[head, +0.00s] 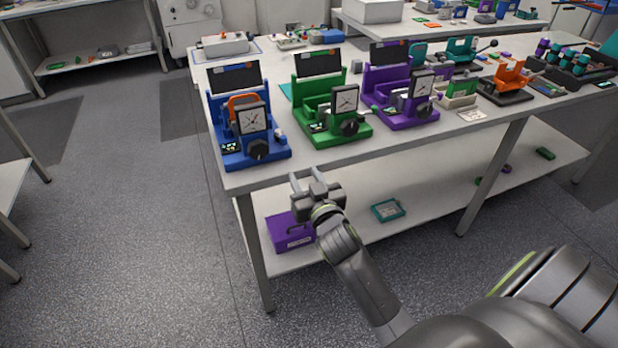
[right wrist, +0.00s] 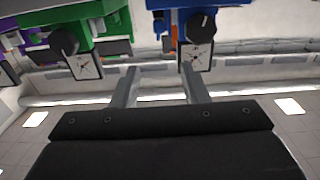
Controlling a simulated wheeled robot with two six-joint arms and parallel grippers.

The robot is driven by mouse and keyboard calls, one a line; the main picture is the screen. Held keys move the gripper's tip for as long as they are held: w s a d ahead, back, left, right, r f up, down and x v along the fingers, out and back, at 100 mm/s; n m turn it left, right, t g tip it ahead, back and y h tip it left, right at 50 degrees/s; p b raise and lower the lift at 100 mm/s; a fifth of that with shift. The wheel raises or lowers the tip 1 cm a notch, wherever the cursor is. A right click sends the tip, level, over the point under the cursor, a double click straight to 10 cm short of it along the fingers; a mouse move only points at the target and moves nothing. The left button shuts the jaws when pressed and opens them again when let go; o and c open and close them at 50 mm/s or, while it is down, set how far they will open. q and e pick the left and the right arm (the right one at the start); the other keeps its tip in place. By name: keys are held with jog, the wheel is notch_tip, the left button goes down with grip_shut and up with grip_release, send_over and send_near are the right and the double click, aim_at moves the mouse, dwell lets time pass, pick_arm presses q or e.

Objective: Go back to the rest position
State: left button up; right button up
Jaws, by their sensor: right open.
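My right gripper (head: 308,182) is open and empty in front of the table's front edge, below the level of the tabletop devices. In the right wrist view its two fingers (right wrist: 157,88) stand apart with nothing between them. A blue cycler (head: 243,125) with a dial and a black knob stands at the table's front left corner. A green cycler (head: 330,108) and a purple cycler (head: 400,95) stand to its right. The right wrist view shows the blue cycler (right wrist: 188,22) and the green cycler (right wrist: 85,35) upside down beyond the fingers. My left gripper is not in view.
The white table (head: 345,155) has a lower shelf (head: 400,225) holding a purple box (head: 289,232) and a teal box (head: 388,210), close to my right gripper. An orange device (head: 507,80) stands further right on the tabletop. The floor (head: 120,220) at left is clear.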

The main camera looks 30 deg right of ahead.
jog(key=shift+w+f, duration=0.1)
jog(key=shift+f, duration=0.15)
dwell(0.3)
jog(key=s+d+f+g, duration=0.1)
jog(key=s+f+g, duration=0.25)
jog(key=f, duration=0.75)
jog(key=s+f+n+g+y, duration=0.15)
jog(key=s+f, duration=0.25)
jog(key=f, duration=0.7)
jog(key=s+d+f+g, duration=0.1)
jog(key=s+f+g, duration=0.25)
jog(key=f, duration=0.85)
jog(key=s+f+g, duration=0.2)
jog(key=s+f, duration=0.4)
jog(key=s, duration=0.6)
jog(key=s+f+g, duration=0.3)
jog(key=s+f, duration=0.4)
jog(key=s, duration=0.5)
jog(key=s+a+f+g, duration=0.1)
jog(key=s+f+g, duration=0.2)
jog(key=s, duration=0.9)
notch_tip(320, 180, down, 4)
jog(key=shift+r+y, duration=0.25)
jog(key=shift+y, duration=0.2)
jog(key=shift+a, duration=0.1)
